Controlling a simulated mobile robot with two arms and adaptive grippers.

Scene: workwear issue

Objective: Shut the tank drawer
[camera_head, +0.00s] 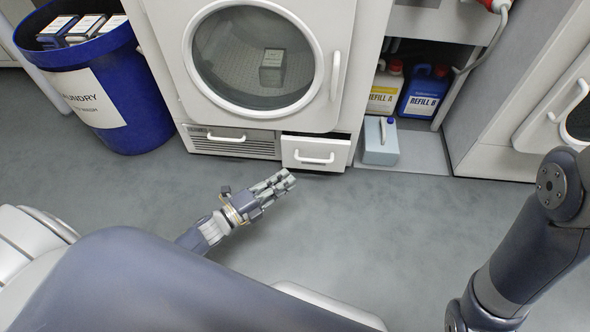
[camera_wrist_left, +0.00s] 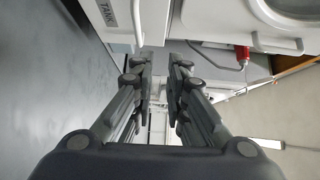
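The tank drawer (camera_head: 300,144) is a small white drawer with a bar handle at the bottom right of the white machine. It stands out from the machine, with a dark gap above its front. In the left wrist view its white front with the word TANK (camera_wrist_left: 105,14) shows at the top left. My left gripper (camera_head: 287,179) is just in front of and below the drawer, seemingly apart from it. In the left wrist view its two fingers (camera_wrist_left: 161,62) are parted with nothing between them. My right arm shows at the right; its gripper is out of frame.
The machine's round door (camera_head: 338,75) is closed above the drawer. A grille panel with a handle (camera_head: 228,138) is left of the drawer. A blue laundry bin (camera_head: 128,70) stands left. The floor (camera_head: 395,215) in front is clear.

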